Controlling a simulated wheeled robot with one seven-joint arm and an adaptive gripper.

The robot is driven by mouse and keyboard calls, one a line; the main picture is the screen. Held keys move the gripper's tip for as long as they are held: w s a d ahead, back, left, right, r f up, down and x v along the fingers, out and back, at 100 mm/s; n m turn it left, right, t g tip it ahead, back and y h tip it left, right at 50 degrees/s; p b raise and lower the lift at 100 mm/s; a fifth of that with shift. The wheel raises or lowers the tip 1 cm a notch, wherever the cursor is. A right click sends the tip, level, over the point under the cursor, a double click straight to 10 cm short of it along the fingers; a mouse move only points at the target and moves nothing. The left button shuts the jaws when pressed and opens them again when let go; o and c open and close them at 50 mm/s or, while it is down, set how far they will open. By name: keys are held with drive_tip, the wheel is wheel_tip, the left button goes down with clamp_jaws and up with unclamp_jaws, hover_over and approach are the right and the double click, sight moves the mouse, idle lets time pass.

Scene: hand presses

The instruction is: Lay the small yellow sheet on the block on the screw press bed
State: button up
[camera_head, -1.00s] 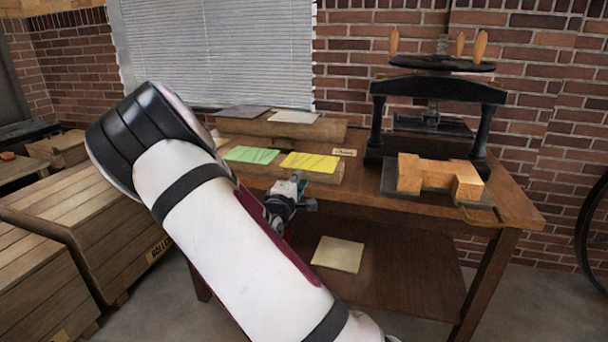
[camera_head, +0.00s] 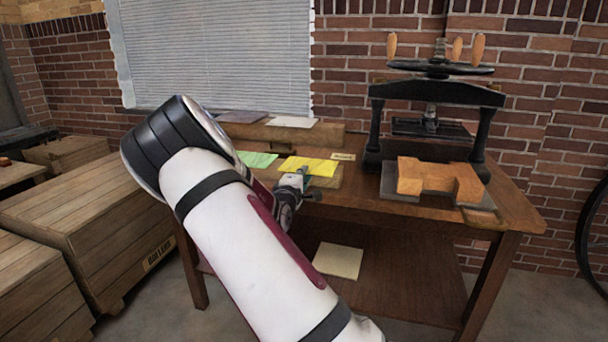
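The black screw press (camera_head: 432,97) stands at the back right of the table. An orange-brown wooden block (camera_head: 438,179) sits on the bed plate (camera_head: 388,181) that extends in front of the press. The top of the block is bare.
A green sheet (camera_head: 258,159) lies left of the yellow one, partly behind my arm. Grey (camera_head: 243,117) and white sheets (camera_head: 292,122) lie on a raised board behind. A pale sheet (camera_head: 338,261) lies on the lower shelf. Wooden crates (camera_head: 95,215) stand at the left.

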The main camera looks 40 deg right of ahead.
clamp_jaws()
drive_tip(key=shift+r+p, duration=1.3)
drive_tip(key=shift+r, duration=0.35)
drive_tip(key=shift+f, duration=0.15)
drive_tip(key=r+p+v, duration=0.3)
drive_tip(key=p+v, duration=0.7)
drive_tip(key=v, duration=1.2)
drive_tip(key=shift+p, duration=0.35)
